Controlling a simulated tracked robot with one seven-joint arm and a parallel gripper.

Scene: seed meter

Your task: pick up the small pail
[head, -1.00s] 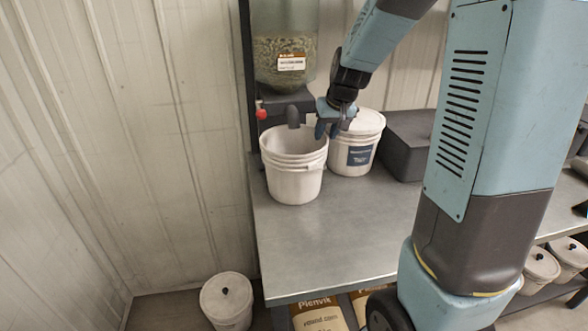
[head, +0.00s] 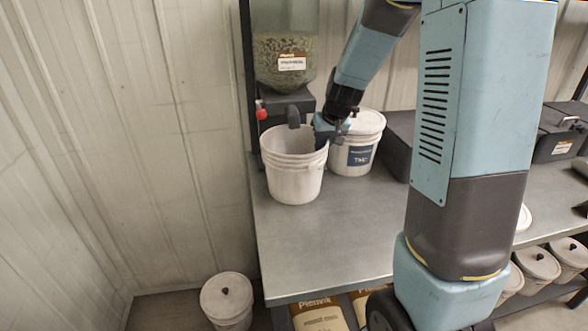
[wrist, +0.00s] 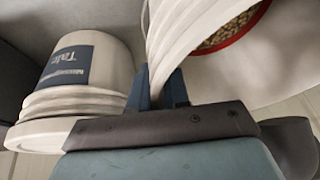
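The small pail (head: 295,181) is white, open and ribbed below its rim. It stands upright on the metal bench under the hopper spout. My gripper (head: 322,138) is at the pail's right rim, one finger inside and one outside. In the wrist view, the fingers of my gripper (wrist: 162,90) are apart with the wall between them. I cannot tell whether they press on it.
A lidded white bucket (head: 352,157) with a dark label stands close behind on the right; it also shows in the wrist view (wrist: 85,75). The hopper (head: 283,50) and its spout (head: 293,117) are above the pail. The bench front (head: 325,235) is clear.

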